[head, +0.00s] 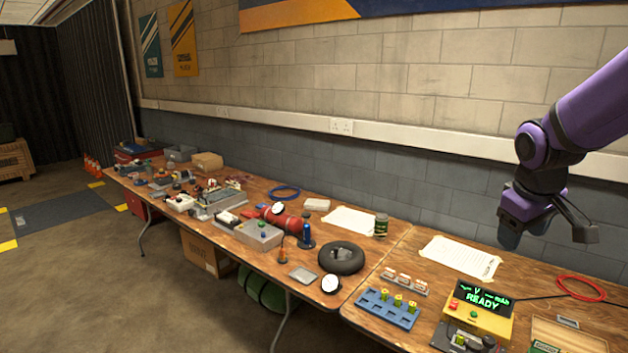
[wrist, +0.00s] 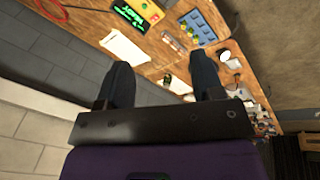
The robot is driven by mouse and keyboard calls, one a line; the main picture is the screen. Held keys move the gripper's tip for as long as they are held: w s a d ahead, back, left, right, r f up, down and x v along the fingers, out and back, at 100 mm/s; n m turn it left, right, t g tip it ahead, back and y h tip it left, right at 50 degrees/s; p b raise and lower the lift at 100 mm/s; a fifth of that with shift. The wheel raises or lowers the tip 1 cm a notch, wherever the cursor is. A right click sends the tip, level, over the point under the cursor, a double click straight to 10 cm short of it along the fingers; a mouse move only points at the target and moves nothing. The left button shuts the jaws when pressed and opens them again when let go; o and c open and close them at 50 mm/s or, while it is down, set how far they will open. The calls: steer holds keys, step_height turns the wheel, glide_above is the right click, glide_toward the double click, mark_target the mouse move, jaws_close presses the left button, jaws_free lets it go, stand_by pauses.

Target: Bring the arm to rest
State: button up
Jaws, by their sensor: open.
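My purple arm reaches in from the right in the head view. My gripper (head: 547,232) hangs above the near table, in front of the block wall, clear of every object. In the wrist view my gripper (wrist: 160,80) shows two dark fingers spread apart with nothing between them. Below it is the wooden table (head: 415,243), with the yellow charger (head: 485,318) whose green screen reads READY. The charger also shows in the wrist view (wrist: 152,10). A blue tray (head: 372,309) with several green-yellow cells stands left of the charger.
A red cable loop (head: 581,288) lies right of the charger. A paper sheet (head: 461,257) lies under the gripper's left side. The wall is close behind the table.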

steer(key=s+a+r+m+t+y, duration=0.1)
steer(key=s+a+r, duration=0.2)
steer(key=s, duration=0.6)
steer(key=s+a+r+m+t+y, duration=0.1)
steer(key=s+a+r, duration=0.3)
steer(key=s, duration=0.5)
steer(key=shift+s+r+m+t, duration=0.35)
steer(key=shift+r+m, duration=0.25)
steer(key=shift+m, duration=0.2)
